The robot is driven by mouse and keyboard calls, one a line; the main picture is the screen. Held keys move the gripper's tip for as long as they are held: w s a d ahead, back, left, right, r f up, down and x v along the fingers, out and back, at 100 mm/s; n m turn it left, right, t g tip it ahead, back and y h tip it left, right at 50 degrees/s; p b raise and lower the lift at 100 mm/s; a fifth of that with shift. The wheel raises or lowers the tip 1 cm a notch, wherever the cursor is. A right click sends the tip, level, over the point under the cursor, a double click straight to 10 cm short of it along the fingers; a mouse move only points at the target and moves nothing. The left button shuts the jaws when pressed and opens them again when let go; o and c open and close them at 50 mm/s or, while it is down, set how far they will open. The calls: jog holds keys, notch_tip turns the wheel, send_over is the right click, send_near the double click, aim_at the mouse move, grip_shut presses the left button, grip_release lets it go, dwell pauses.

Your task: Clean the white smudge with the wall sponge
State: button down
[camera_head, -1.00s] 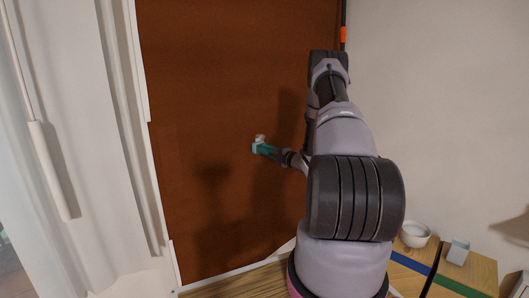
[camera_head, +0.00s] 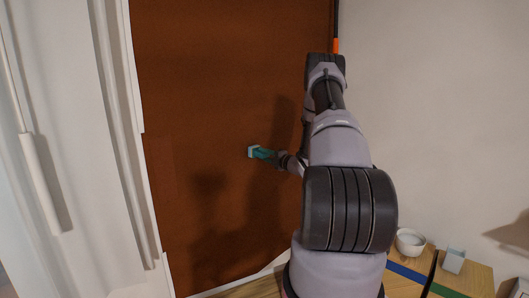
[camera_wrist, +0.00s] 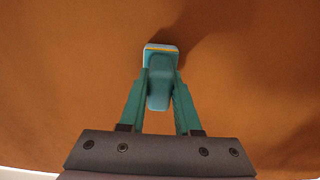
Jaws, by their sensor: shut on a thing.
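The wall sponge (camera_wrist: 160,62) is a teal block with a pale face and a thin yellow band. In the wrist view it sits between the teal fingers of my gripper (camera_wrist: 160,84), which is shut on its handle. In the head view the pale end of the sponge (camera_head: 252,151) lies at or very close to the brown wall panel (camera_head: 215,85); contact cannot be told for sure. My gripper (camera_head: 266,154) reaches it from the right. No white smudge shows on the panel in either current view; the sponge and gripper hide a small part of the panel.
A white curtain or door (camera_head: 65,110) borders the panel on the left, and a pale wall (camera_head: 440,110) on the right. A white bowl (camera_head: 410,241) and a small pale cup (camera_head: 454,260) stand on wooden surfaces at the lower right. The panel around the sponge is clear.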

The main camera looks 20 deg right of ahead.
notch_tip(320, 180, down, 3)
jog(key=shift+s+r, duration=0.1)
dwell(0.3)
jog(key=v, duration=0.5)
jog(key=shift+a, duration=0.1)
